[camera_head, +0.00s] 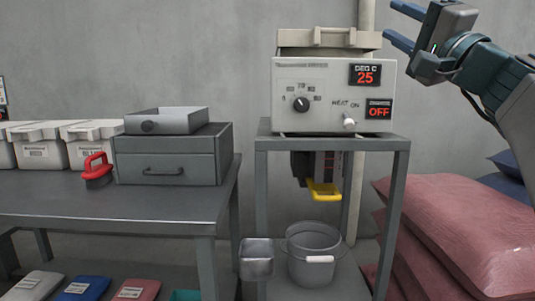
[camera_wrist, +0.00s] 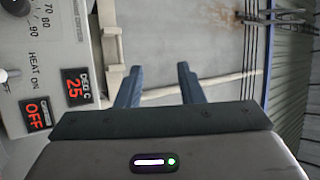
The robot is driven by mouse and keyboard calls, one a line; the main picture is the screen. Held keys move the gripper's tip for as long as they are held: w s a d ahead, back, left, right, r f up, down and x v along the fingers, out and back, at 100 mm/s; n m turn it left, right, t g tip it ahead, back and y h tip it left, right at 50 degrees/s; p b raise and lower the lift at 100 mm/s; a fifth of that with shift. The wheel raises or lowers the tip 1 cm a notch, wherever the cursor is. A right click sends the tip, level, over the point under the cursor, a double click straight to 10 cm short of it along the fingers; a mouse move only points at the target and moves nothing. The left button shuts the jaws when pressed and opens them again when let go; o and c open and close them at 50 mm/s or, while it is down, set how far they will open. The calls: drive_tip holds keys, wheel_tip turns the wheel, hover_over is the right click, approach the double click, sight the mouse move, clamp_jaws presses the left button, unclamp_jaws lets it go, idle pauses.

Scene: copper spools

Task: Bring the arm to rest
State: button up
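My gripper (camera_head: 402,25) is raised at the top right in the head view, to the right of the heating unit and above the sacks. Its two blue fingers point left and stand apart with nothing between them. In the wrist view my gripper (camera_wrist: 160,82) also shows spread fingers with an empty gap. The heating unit (camera_head: 320,85) stands on a grey metal stand (camera_head: 275,145). Its displays read DEG C 25 and OFF. The unit's front (camera_wrist: 40,80) also shows at the left of the wrist view, apart from the fingers.
Pink sacks (camera_head: 450,230) are piled at the right. A bucket (camera_head: 313,250) and a small metal container (camera_head: 256,260) sit low at the stand. A bench (camera_head: 110,205) at left holds a drawer box (camera_head: 170,155), a red-handled brush (camera_head: 98,170) and white bins (camera_head: 90,145).

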drive_tip(key=a+f+n+g+h+p, duration=0.3)
drive_tip(key=a+f+g+p, duration=0.75)
drive_tip(key=p, duration=1.05)
drive_tip(key=s+d+f+n+g+h+p, duration=0.2)
drive_tip(key=s+n+g+h+p, duration=0.1)
drive_tip(key=s+p, duration=0.5)
drive_tip(key=s+d+f+n+g+h+p, duration=0.1)
drive_tip(key=s+f+n+g+h+p, duration=0.1)
drive_tip(key=s+p, duration=0.5)
drive_tip(key=shift+s+d+f+n+g+h+p, duration=0.4)
drive_tip(key=shift+n+g+h+p, duration=0.7)
drive_tip(key=shift+p, duration=1.45)
drive_tip(key=shift+m+g, duration=0.3)
drive_tip(key=shift+g, duration=0.15)
